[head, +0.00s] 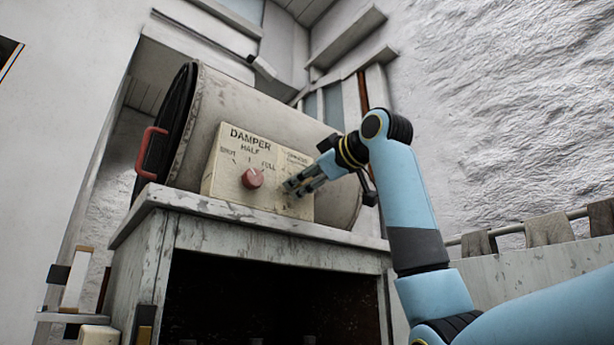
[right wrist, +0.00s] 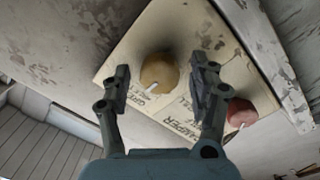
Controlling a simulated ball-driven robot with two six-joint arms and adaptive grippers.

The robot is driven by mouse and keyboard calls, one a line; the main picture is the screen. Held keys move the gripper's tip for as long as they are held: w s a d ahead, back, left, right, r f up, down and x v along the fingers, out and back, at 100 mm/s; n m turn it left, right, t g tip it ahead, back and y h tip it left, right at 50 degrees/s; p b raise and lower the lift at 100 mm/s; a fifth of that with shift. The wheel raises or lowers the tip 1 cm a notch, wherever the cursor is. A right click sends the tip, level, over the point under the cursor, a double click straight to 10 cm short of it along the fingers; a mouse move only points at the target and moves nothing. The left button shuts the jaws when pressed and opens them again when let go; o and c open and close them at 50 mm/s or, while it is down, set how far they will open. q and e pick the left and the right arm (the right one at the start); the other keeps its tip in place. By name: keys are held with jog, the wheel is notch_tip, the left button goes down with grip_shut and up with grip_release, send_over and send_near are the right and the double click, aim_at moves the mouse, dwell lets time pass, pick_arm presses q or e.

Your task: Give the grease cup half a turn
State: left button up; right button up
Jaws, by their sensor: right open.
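The grease cup (right wrist: 159,72) is a round brass-coloured knob with a white pointer mark, on a cream panel (right wrist: 120,62) with partly legible lettering. My right gripper (head: 291,187) is open in front of the panel's right half and hides the cup in the head view. In the right wrist view its two fingers stand apart on either side of the cup, with gaps visible; I cannot tell how deep they reach around it. My left gripper is not in view.
A red damper knob (head: 252,178) sits left of my gripper on the same panel, near one finger in the wrist view. A large drum (head: 245,105) with a red handle (head: 147,152) lies behind on a worn stand (head: 215,207). Rough wall at right.

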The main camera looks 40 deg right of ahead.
jog(key=c, duration=1.1)
jog(key=shift+c, duration=0.2)
jog(key=shift+m, duration=0.4)
